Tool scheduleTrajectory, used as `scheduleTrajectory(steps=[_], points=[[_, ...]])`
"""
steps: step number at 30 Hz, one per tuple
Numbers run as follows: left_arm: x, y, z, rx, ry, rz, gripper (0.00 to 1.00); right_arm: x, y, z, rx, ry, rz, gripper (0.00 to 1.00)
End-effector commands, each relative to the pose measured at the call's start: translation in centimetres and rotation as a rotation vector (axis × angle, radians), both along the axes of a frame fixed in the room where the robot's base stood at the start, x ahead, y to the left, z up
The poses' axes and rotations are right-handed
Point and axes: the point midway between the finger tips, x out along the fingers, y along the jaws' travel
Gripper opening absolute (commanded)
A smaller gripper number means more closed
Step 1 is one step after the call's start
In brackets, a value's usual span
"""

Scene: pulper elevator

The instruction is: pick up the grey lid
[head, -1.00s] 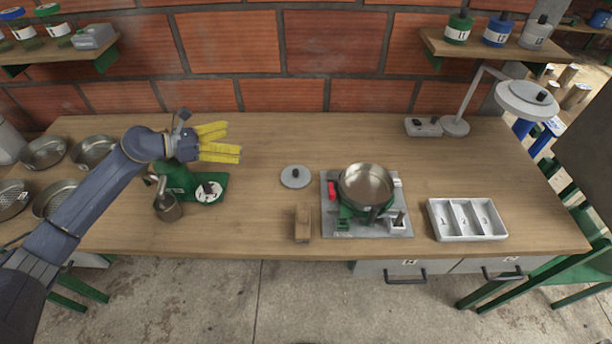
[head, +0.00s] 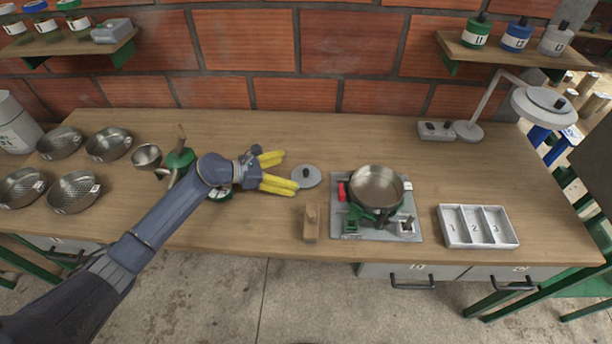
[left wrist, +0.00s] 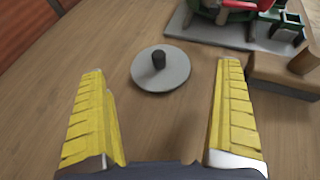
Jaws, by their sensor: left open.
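The grey lid (head: 306,176) is a flat round disc with a dark knob, lying on the wooden table left of the metal pan. In the left wrist view the lid (left wrist: 161,68) lies ahead of my fingertips, roughly centred between them. My left gripper (head: 282,172) has yellow fingers, is open and empty, and points right toward the lid, just short of it. Its fingers also show in the left wrist view (left wrist: 165,85), spread wide on both sides. My right gripper is not in view.
A metal pan (head: 376,186) sits on a burner stand on a grey plate (head: 412,232). A wooden block (head: 311,224) stands below the lid. A numbered white tray (head: 477,243) is at right. Several sieve pans lie at left. A green device (head: 178,160) is partly hidden behind my left arm.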

Motion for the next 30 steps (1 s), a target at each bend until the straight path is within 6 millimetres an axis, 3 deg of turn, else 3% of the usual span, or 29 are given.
scheduleTrajectory(steps=[11, 22, 30], points=[[0.7, -1.9, -0.8, 0.0, 0.001, 0.0, 1.0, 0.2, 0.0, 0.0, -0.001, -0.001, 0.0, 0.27], [2.1, -5.3, -2.2, -0.002, 0.001, 0.001, 1.0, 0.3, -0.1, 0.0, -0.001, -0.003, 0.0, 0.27], [2.4, -6.0, -2.6, 0.0, 0.001, 0.001, 1.0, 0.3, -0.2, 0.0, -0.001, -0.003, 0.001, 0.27]])
